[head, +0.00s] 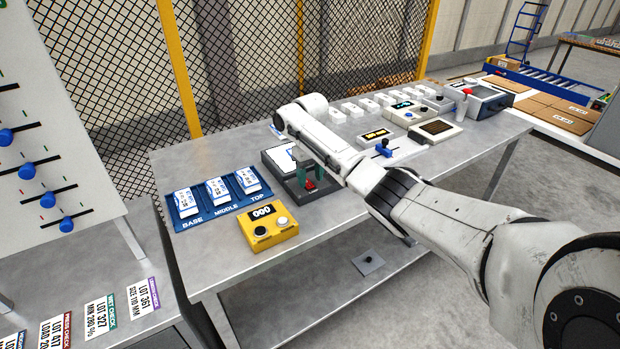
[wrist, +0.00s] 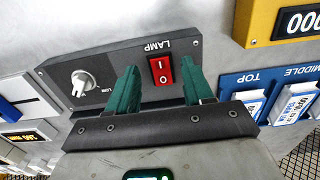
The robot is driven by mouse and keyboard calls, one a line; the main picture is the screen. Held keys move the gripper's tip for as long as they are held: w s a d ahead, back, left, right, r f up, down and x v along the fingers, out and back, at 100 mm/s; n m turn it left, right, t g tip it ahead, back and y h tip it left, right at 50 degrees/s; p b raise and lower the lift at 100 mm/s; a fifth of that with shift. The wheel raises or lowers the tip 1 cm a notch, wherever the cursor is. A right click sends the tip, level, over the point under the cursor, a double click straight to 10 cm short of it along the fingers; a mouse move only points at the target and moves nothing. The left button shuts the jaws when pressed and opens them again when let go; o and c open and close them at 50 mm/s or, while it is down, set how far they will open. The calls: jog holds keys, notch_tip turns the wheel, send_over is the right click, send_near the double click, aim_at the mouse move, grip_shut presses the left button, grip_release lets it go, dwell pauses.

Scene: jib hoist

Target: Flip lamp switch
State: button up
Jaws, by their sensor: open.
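The lamp switch (wrist: 162,70) is a red rocker marked with a line and a circle. It sits on a dark grey panel (wrist: 115,68) labelled LAMP, with a round knob (wrist: 84,82) at its other end. In the head view the red switch (head: 309,185) shows on the panel near the table's middle. My gripper (wrist: 160,85) has two green fingers spread apart, empty, over the panel. In the wrist view the switch appears between the fingers, nearer the right one. Contact cannot be told.
A yellow counter box (head: 268,226) stands in front of the panel. A blue rack (head: 218,197) with BASE, MIDDLE and TOP cards lies to the left. More devices, including a blue-handled one (head: 383,148), stand right. Bare tabletop (head: 340,215) lies to the panel's right front.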

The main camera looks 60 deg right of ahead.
jog(key=shift+f, duration=0.8)
jog(key=shift+c, duration=0.2)
grip_shut()
